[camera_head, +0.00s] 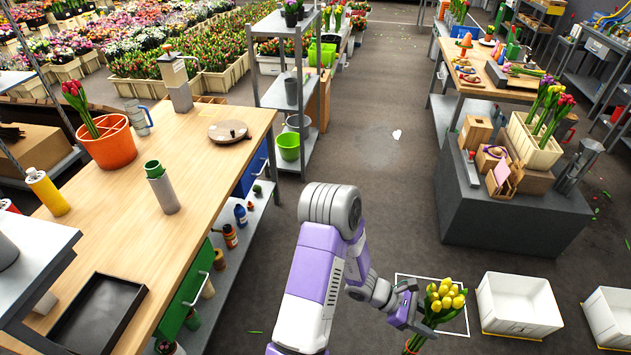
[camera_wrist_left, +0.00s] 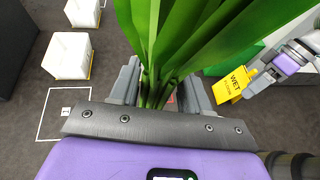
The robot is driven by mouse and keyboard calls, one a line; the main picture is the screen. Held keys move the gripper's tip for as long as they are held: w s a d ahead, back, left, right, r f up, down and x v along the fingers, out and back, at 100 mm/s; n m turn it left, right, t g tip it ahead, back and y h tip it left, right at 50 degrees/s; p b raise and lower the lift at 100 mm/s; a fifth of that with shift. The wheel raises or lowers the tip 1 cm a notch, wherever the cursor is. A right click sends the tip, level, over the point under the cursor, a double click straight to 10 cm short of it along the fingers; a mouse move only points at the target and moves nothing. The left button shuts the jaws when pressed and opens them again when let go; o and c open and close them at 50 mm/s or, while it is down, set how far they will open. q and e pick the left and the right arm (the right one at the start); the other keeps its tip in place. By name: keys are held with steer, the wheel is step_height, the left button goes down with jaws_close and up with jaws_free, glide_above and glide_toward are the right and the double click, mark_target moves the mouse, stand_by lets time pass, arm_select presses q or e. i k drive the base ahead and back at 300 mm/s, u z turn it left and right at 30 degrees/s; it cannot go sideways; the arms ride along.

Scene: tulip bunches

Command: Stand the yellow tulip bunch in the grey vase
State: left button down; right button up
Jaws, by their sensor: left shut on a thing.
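The yellow tulip bunch (camera_head: 445,300) is in my left gripper (camera_head: 408,318), low at the bottom right of the head view, blooms up. In the left wrist view its green stems (camera_wrist_left: 160,60) run between the fingers (camera_wrist_left: 165,92), which are shut on them. I cannot tell for sure which thing is the grey vase. A grey cylinder with a green top (camera_head: 163,190) stands upright on the wooden table (camera_head: 130,240), well left of my left gripper. A darker grey container (camera_head: 291,90) stands on the back shelf. Purple and grey links, seemingly my right arm, show in the wrist view; its jaws are unclear.
An orange pot (camera_head: 112,145) with red tulips, a yellow bottle (camera_head: 47,192) and a black tray (camera_head: 98,310) are on the table. White crates (camera_head: 517,305) stand on the floor at the right. A yellow wet-floor sign (camera_wrist_left: 232,84) shows in the wrist view. The central aisle is mostly clear.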

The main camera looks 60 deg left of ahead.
mark_target(172, 206)
steer(key=u, duration=2.45)
